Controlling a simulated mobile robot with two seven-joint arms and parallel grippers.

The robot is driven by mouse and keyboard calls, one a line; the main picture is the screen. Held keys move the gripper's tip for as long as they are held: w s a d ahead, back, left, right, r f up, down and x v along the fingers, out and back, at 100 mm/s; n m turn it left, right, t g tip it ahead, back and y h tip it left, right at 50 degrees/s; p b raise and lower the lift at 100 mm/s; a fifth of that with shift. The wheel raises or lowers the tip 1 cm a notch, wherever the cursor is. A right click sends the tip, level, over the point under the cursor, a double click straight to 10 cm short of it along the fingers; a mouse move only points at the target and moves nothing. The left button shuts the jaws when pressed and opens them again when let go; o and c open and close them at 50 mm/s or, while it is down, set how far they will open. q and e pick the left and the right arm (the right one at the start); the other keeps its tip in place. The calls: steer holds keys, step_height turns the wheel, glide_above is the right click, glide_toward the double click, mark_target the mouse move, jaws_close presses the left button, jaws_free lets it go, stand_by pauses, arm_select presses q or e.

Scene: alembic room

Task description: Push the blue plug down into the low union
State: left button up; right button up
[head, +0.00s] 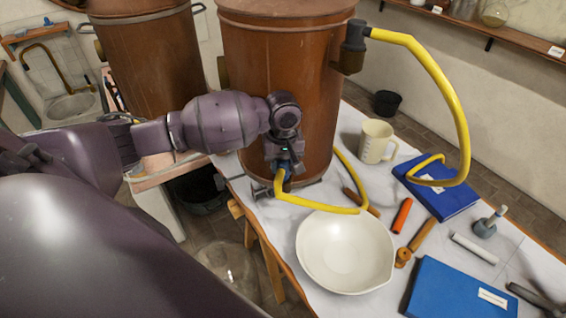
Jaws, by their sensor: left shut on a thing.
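My left gripper (285,165) is at the foot of the copper-brown vessel (300,80), pointing down. It is shut on the blue plug (282,174), of which only a small part shows below the fingers. The plug is at one end of the yellow hose (320,207). The low union is mostly hidden near the plug and gripper, so I cannot tell how far the plug sits in it. My right gripper is not in view.
A white bowl (345,250), a cream mug (376,141), blue books (462,290) and small tools crowd the table. A second vessel (150,60) stands behind at left.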

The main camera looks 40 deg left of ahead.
arm_select(q)
steer(key=shift+f, duration=1.3)
stand_by(3.0)
steer(key=o, duration=1)
steer(key=shift+r, duration=0.15)
steer(key=shift+r, duration=3.25)
steer(key=shift+r, duration=0.15)
